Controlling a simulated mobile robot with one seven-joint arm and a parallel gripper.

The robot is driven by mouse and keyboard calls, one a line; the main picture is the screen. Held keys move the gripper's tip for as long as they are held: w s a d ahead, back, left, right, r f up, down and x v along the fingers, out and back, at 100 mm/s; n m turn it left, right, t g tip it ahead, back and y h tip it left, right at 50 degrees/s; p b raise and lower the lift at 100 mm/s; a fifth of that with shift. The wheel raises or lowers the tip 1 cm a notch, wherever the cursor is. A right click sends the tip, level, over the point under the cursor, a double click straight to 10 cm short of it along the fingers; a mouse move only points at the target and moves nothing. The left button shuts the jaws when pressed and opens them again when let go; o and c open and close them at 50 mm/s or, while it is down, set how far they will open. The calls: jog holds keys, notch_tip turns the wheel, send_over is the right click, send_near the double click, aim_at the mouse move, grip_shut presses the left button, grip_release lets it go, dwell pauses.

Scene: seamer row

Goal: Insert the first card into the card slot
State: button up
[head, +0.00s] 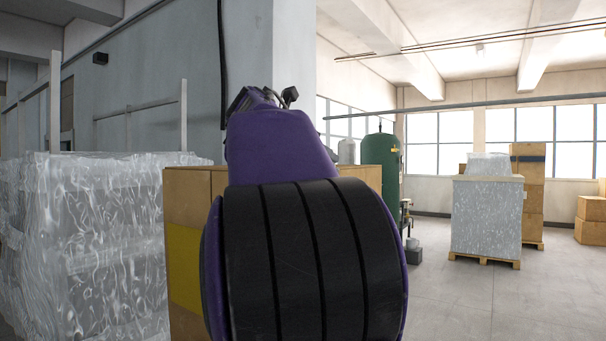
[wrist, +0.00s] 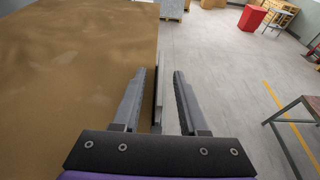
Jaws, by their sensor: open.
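My gripper (wrist: 160,72) shows in the wrist view with its two dark grey fingers apart. The fingers point away over the right edge of a large brown surface. A thin pale grey strip (wrist: 158,112) runs between the fingers, along that edge; I cannot tell whether it is part of the edge or a separate thing. I cannot make out a card or a card slot in either view. In the head view my own purple and black arm fills the middle and hides what is behind it; the gripper does not show there.
The brown surface (wrist: 75,75) fills the left of the wrist view. A metal-legged table (wrist: 308,106) stands at right, a red box (wrist: 251,18) farther off. In the head view are a wrapped stack (head: 90,250), cardboard boxes (head: 185,200) and a green tank (head: 382,165).

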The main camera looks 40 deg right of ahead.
grip_shut()
jog(key=shift+r, duration=0.1)
dwell(0.4)
jog(key=shift+r, duration=4.8)
jog(key=shift+a, duration=0.1)
